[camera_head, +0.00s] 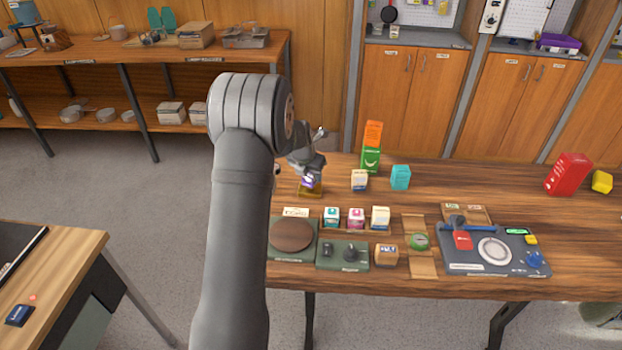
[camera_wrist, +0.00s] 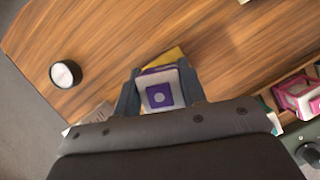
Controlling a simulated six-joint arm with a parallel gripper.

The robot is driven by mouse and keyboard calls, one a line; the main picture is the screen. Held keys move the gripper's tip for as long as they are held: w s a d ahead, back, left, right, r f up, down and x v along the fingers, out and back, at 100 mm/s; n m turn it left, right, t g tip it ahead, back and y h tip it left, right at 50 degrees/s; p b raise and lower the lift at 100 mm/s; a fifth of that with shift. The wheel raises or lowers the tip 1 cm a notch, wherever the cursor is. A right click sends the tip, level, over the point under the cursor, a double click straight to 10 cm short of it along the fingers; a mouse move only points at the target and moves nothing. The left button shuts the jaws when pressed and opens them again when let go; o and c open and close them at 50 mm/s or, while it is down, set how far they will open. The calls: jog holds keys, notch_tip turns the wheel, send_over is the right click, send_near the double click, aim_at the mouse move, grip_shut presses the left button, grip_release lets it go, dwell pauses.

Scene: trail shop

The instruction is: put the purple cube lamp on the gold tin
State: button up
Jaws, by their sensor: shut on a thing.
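The purple cube lamp (camera_wrist: 159,95), a small cube with a purple and white face, is between my gripper's fingers (camera_wrist: 160,92) in the wrist view. My gripper (camera_head: 307,174) is shut on it near the left end of the wooden bench in the head view. Only a bit of the lamp (camera_head: 307,182) shows there. The gold tin (camera_head: 310,191) stands on the bench just below the lamp. In the wrist view a yellow edge of the tin (camera_wrist: 168,57) shows behind the lamp. I cannot tell whether lamp and tin touch.
A small cream box (camera_head: 359,180), a tall orange and green box (camera_head: 371,147) and a teal box (camera_head: 400,177) stand to the right. Several small boxes stand in a row in front, including a pink one (camera_head: 356,217). A round black-and-white item (camera_wrist: 65,74) is near the bench edge.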

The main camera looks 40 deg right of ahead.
jog(key=shift+f, duration=1)
jog(key=shift+f, duration=0.2)
jog(key=o, duration=1)
jog(key=shift+r, duration=0.1)
jog(key=v, duration=1.2)
jog(key=shift+r, duration=0.1)
